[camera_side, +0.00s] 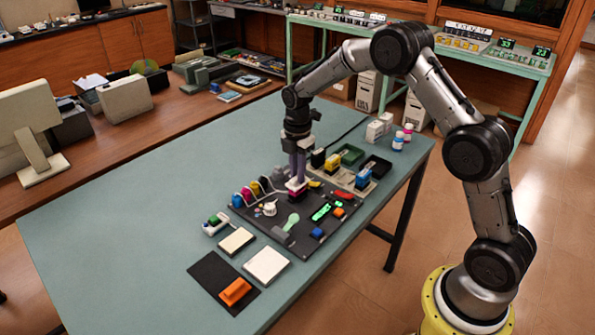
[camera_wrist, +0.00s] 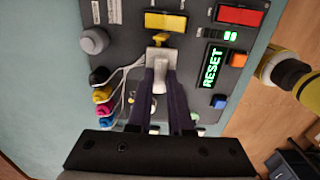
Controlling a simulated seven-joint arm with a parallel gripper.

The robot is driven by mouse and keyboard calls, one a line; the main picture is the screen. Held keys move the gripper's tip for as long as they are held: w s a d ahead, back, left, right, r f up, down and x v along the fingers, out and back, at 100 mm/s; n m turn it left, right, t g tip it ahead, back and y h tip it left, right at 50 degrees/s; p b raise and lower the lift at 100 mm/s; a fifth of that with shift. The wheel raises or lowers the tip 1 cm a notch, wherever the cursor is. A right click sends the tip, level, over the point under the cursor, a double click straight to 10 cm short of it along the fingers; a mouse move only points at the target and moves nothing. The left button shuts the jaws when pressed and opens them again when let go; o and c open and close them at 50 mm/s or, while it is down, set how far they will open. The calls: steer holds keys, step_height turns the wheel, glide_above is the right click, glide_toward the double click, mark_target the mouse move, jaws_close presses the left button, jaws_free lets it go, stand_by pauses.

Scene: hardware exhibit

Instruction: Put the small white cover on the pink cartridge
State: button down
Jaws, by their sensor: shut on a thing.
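My gripper (camera_wrist: 160,68) points down over the dark panel, its two purple-grey fingers close together. It is shut on a small white piece (camera_wrist: 158,55), which looks like the white cover. In the side view my gripper (camera_side: 297,179) is over the panel's back half, with white and magenta at its tips; I cannot tell if the piece touches the panel. The pink cartridge (camera_wrist: 102,95) stands in a row of black, yellow, pink and blue ones, left of my gripper. It also shows in the side view (camera_side: 247,193). Pale tubes run from the row.
A green RESET display (camera_wrist: 212,66) and an orange button (camera_wrist: 238,59) are on the panel's right. A yellow piece (camera_wrist: 161,38) is just beyond the fingertips. Trays (camera_side: 377,166) stand behind. The blue-green table (camera_side: 130,210) is clear at left.

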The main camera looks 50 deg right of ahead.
steer(key=shift+c, duration=1.8)
jaws_free()
steer(key=shift+r, duration=3.7)
